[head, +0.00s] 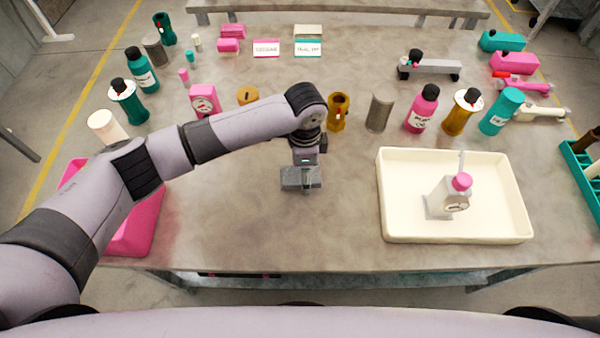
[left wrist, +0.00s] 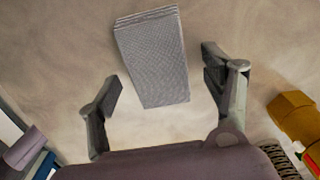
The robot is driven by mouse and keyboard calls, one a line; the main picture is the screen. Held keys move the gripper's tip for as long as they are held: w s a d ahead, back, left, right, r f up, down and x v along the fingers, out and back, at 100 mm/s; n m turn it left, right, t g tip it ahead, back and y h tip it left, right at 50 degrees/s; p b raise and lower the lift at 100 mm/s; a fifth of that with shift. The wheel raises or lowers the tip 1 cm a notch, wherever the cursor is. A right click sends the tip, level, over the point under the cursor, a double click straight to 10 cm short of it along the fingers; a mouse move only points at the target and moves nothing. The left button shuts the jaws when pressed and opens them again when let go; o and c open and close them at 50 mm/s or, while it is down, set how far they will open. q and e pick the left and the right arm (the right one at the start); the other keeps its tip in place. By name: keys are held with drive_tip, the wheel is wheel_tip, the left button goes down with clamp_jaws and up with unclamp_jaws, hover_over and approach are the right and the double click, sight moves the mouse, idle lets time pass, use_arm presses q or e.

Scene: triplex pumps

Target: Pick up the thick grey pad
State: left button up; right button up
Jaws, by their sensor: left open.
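The thick grey pad (left wrist: 152,57) shows in the left wrist view as a light grey, finely textured block with layered edges, lying on the table. My left gripper (left wrist: 162,70) is open above it. The pad's near end lies between the two fingers in that view, with a gap on each side, and its far end reaches past the fingertips. In the head view my left gripper (head: 305,186) points down at the middle of the table, and the pad (head: 290,180) is partly hidden under it. My right gripper is not in view.
A pink tray (head: 145,230) lies left, partly behind my arm. Bottles and brown fittings (head: 338,112) stand behind the gripper. The table front is clear.

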use_arm(q)
drive_tip(key=shift+f, duration=0.2)
drive_tip(key=shift+c, duration=0.5)
drive_tip(key=c, duration=0.9)
